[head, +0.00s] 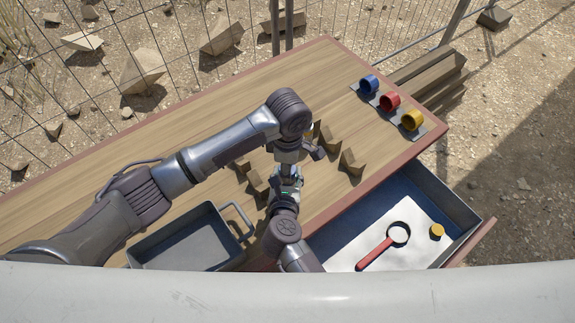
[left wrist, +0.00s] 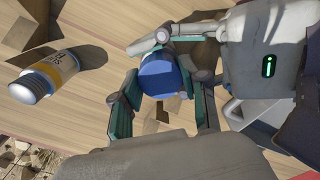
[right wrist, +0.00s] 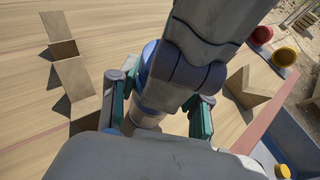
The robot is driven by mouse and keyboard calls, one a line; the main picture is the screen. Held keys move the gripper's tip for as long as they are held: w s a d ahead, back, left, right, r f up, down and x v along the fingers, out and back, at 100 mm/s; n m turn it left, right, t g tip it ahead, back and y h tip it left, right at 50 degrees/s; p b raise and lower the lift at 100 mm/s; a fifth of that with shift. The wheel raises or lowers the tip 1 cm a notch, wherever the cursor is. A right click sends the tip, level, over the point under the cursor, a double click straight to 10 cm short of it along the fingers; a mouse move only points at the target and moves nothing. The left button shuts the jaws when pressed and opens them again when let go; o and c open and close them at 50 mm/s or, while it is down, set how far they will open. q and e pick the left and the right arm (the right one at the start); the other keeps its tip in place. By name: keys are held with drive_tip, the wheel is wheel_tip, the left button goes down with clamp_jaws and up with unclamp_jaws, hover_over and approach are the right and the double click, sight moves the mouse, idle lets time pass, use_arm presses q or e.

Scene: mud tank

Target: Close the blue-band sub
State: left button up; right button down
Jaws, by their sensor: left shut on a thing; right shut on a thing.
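My left gripper (left wrist: 162,82) is shut on a round blue piece (left wrist: 160,75), which looks like a cap. My right gripper (right wrist: 155,108) is shut on a pale body (right wrist: 148,115), apparently the blue-band sub, with blue (right wrist: 149,62) above it. The two grippers meet over the middle of the table; in the head view the left one (head: 288,172) and my arms hide the held piece. Whether cap and body touch is hidden. A separate bottle with a yellow band and lettering (left wrist: 55,70) is on the table in the left wrist view.
Wooden blocks (head: 352,163) stand around the grippers. Blue (head: 369,84), red (head: 389,102) and yellow (head: 412,120) cups sit on a rack at the far right. A grey tray (head: 152,260) is front left. The open drawer (head: 452,192) holds a magnifier (head: 376,253) and yellow cap (head: 437,231).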

use_arm(q)
drive_tip(key=shift+c, duration=0.4)
drive_tip(key=m, duration=0.3)
drive_tip(key=o, duration=1.3)
drive_tip(key=shift+r, duration=2.3)
drive_tip(key=shift+c, duration=0.5)
